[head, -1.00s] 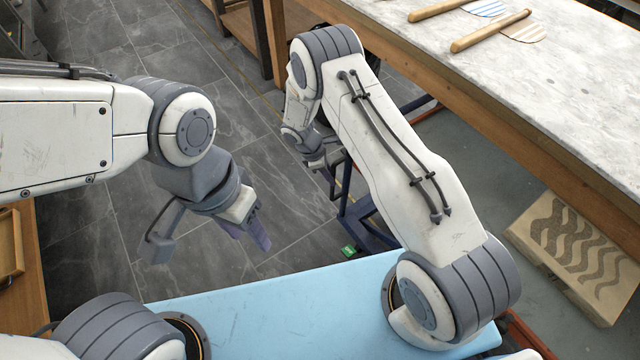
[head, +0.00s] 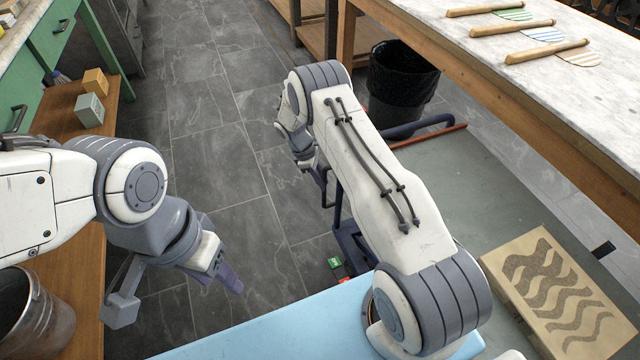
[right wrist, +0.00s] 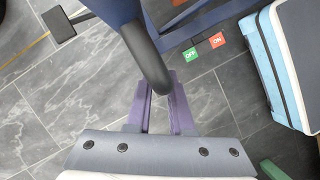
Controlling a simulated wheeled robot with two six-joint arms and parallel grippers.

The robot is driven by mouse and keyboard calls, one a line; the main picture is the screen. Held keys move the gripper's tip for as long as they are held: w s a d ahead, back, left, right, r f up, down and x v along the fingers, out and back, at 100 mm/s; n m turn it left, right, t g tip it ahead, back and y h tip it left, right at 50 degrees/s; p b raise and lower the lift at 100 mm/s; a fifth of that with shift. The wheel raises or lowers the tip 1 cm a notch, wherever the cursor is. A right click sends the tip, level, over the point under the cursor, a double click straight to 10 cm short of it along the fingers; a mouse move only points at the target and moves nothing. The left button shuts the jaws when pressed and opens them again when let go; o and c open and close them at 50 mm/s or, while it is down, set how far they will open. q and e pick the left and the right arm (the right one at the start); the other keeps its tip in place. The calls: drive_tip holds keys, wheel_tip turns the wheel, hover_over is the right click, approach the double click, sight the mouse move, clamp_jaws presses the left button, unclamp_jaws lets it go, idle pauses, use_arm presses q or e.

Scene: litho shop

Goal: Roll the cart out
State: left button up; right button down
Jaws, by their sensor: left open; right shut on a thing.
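The cart shows in the head view as a grey deck (head: 455,185) with a red edge and a dark blue frame, right of my right arm. Its dark handle bar (right wrist: 148,55) runs between the purple fingers of my right gripper (right wrist: 160,105), which is shut on it. In the head view, my right forearm hides most of that grip. A green OFF label (right wrist: 190,54) and a red ON label (right wrist: 217,40) sit low on the blue frame. My left gripper (head: 228,280) is open and empty over the floor, left of the cart.
A tan slab with wavy relief (head: 550,300) lies on the deck. A long worktable (head: 590,100) borders the right, with a black bin (head: 400,80) near its leg. A wooden shelf (head: 75,150) with small boxes and a metal pail (head: 35,315) flanks the left. Tiled floor between is clear.

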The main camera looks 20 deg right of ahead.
use_arm(q)
drive_tip(key=shift+s+a, duration=0.1)
drive_tip(key=shift+a, duration=0.2)
use_arm(e)
drive_tip(key=shift+s+a+f, duration=0.15)
drive_tip(key=shift+s+a, duration=0.05)
drive_tip(key=shift+s, duration=0.25)
drive_tip(key=c, duration=0.8)
unclamp_jaws()
drive_tip(key=shift+d, duration=0.2)
drive_tip(key=shift+w, duration=0.1)
use_arm(q)
drive_tip(key=shift+r+p, duration=0.85)
use_arm(e)
drive_tip(key=v, duration=1)
drive_tip(key=shift+w+a+r, duration=0.15)
drive_tip(key=shift+w+r, duration=0.05)
drive_tip(key=shift+r, duration=0.05)
